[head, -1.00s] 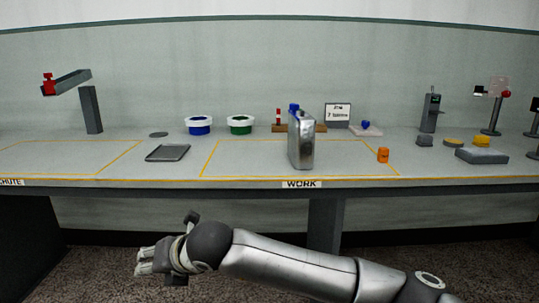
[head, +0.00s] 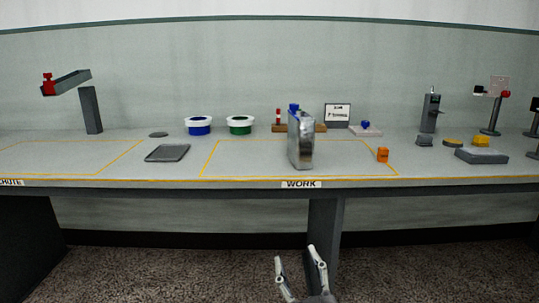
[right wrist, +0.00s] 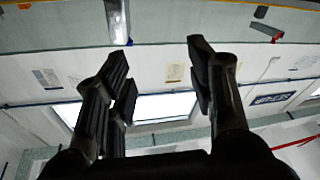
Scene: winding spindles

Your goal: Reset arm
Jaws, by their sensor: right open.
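My right gripper (head: 298,262) shows at the bottom of the head view, in front of and below the table's front edge. Its two fingers point up, apart, with nothing between them. In the right wrist view the fingers of my right gripper (right wrist: 158,65) are also spread and empty, with wall and ceiling behind them. My left gripper is not in view. A silver block-shaped can (head: 301,146) with a blue top stands upright in the yellow-outlined work area.
The long grey table (head: 240,180) spans the view. An orange piece (head: 383,154) lies right of the can. Blue (head: 199,126) and green (head: 239,125) round containers stand behind. A dark tray (head: 167,153) lies left. Floor in front is clear.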

